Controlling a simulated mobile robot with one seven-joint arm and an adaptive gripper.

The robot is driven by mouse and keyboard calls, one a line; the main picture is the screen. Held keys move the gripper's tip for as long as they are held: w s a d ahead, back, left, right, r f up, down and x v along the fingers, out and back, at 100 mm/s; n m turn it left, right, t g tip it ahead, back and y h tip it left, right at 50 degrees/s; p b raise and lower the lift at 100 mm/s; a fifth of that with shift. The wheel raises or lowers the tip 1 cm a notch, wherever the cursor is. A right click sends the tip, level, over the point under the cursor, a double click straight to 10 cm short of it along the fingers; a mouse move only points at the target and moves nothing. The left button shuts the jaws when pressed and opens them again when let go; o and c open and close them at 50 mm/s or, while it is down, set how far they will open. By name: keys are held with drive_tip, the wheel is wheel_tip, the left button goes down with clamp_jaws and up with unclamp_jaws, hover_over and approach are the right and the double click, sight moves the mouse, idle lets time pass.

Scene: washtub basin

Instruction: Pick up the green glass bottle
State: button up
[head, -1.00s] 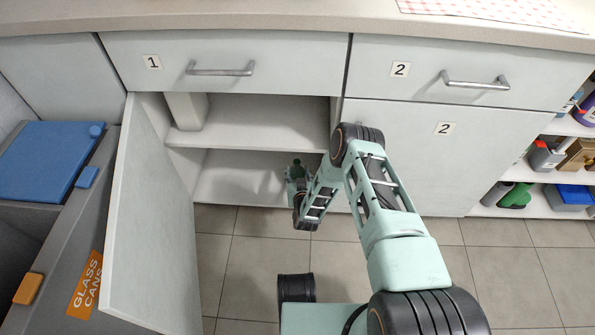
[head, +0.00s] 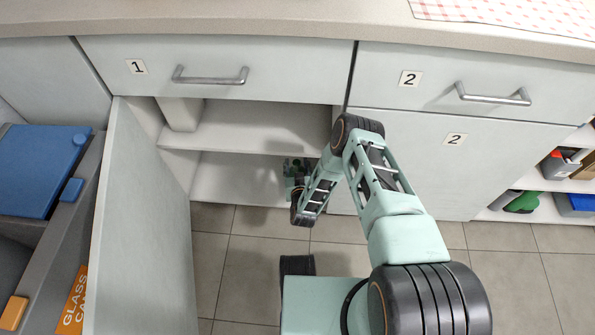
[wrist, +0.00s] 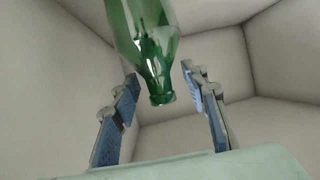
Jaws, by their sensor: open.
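The green glass bottle (wrist: 145,40) shows large in the wrist view, its neck and mouth pointing down in that picture. My gripper (wrist: 160,82) is open, with one blue-padded finger on each side of the bottle's neck. I see gaps between the neck and both fingers. In the head view my gripper (head: 299,178) is inside the lower part of the open cabinet. Only a small dark green patch of the bottle (head: 297,163) shows there, mostly hidden by my gripper and arm.
The cabinet has a middle shelf (head: 255,128) above my gripper. Its open door (head: 145,220) stands to the left, beside a grey bin with a blue lid (head: 42,165). Closed door 2 (head: 425,165) is at right. Tiled floor (head: 245,265) is clear in front.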

clamp_jaws()
idle(0.3)
idle(0.3)
